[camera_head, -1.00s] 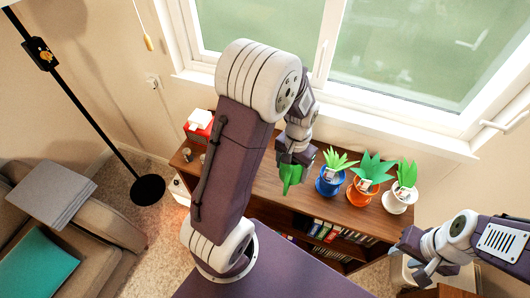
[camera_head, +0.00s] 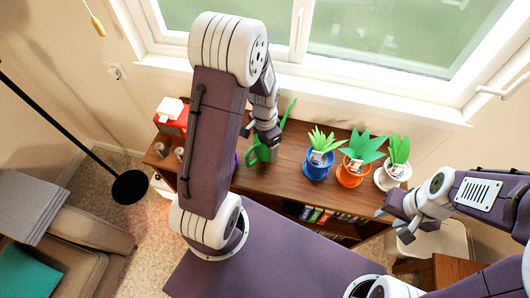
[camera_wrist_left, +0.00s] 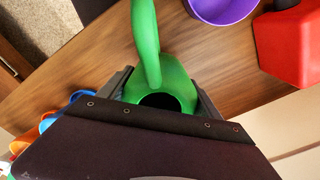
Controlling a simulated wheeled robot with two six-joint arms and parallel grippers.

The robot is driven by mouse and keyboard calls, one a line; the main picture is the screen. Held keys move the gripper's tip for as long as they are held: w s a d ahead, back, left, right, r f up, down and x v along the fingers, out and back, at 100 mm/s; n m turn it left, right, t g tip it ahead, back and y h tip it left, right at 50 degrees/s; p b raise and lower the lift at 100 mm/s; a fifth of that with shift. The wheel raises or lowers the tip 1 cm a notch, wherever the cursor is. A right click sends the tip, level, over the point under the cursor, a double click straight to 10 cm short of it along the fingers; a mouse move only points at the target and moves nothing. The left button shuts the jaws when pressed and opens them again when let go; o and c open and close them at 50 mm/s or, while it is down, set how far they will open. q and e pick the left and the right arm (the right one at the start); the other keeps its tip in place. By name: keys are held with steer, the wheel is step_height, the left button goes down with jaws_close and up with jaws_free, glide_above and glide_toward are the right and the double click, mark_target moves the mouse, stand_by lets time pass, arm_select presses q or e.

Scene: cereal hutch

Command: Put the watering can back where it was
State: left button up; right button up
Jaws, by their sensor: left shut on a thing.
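The green watering can (camera_head: 258,152) is at my left gripper (camera_head: 268,140), over the left-middle part of the wooden shelf top. Its thin spout points up and right toward the window. In the left wrist view the can (camera_wrist_left: 160,82) sits between the fingers of the left gripper (camera_wrist_left: 164,92), which is shut on it. I cannot tell whether the can touches the wood. My left arm hides part of the shelf. My right gripper (camera_head: 393,226) is open and empty, low at the right, apart from the plants.
Plants in blue (camera_head: 318,167), orange (camera_head: 352,175) and white (camera_head: 389,179) pots stand right of the can. The window is behind.

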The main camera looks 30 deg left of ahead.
arm_select(q)
step_height(320, 180, down, 3)
steer(key=shift+s+f, duration=0.1)
steer(key=shift+f, duration=0.3)
steer(key=shift+f+b, duration=0.1)
steer(key=shift+b, duration=0.25)
steer(key=o, duration=1.9)
